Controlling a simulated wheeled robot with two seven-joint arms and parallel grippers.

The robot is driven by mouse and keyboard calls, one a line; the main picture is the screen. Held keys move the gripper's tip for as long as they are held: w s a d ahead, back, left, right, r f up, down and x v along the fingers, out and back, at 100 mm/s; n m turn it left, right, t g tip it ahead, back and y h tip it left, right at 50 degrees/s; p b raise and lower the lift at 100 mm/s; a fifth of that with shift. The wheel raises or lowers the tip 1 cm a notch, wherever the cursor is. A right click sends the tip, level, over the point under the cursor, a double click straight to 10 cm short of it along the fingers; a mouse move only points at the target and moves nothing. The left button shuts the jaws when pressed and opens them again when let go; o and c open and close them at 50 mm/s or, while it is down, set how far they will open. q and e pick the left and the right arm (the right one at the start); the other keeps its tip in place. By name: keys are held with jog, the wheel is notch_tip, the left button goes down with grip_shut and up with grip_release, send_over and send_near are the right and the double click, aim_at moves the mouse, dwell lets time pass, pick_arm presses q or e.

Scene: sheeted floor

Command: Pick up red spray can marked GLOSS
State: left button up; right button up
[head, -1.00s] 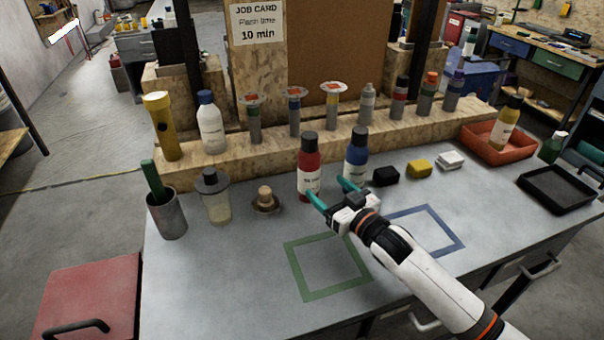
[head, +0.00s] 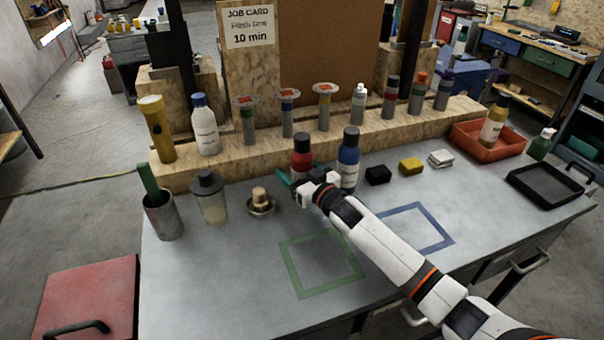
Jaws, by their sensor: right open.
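The red spray can (head: 302,157) stands upright on the grey bench, its dark cap and red upper body showing in the head view. My right gripper (head: 301,180) is in front of its lower body, with one teal finger at the can's left side. The gripper is open; its other finger is mostly hidden, and I cannot tell whether either finger touches the can. The can's label is hidden behind the gripper, so no marking can be read. My left gripper is not in view.
A blue spray can (head: 348,163) stands close on the right of the red one. A small brass-coloured pot (head: 260,203) is on the left. A wooden ledge (head: 240,157) with several bottles runs behind. Green (head: 291,270) and blue (head: 437,222) outlined squares on the bench are empty.

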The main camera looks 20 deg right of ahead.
jog(key=c, duration=1.2)
jog(key=shift+r, duration=0.15)
